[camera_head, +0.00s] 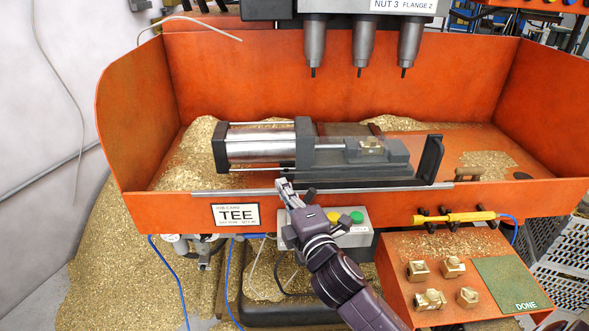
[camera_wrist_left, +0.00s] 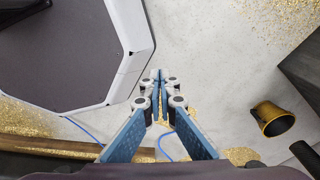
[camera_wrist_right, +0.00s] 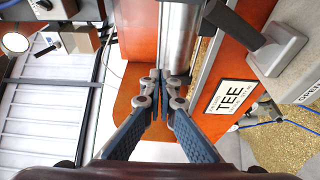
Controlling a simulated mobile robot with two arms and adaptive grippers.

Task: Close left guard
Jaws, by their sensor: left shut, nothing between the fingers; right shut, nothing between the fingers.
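An orange machine tray (camera_head: 205,75) holds a vise with a silver cylinder (camera_head: 260,147) and a brass piece (camera_head: 371,146) in its jaw. A dark upright plate (camera_head: 430,158) stands at the vise's right end. A thin silver rail (camera_head: 390,188) runs along the tray's front edge. I cannot tell which part is the left guard. My right gripper (camera_head: 284,184) is shut and empty at this rail, above and right of the TEE card; it also shows in the right wrist view (camera_wrist_right: 165,78). My left gripper (camera_wrist_left: 160,75) is shut and empty above the floor, outside the head view.
Three drill spindles (camera_head: 360,45) hang above the tray. A button box (camera_head: 350,226) sits below the front edge, close to my right arm. A lower orange shelf (camera_head: 400,290) holds several brass fittings and a green DONE pad (camera_head: 512,280). Brass chips cover parts of the tray and floor.

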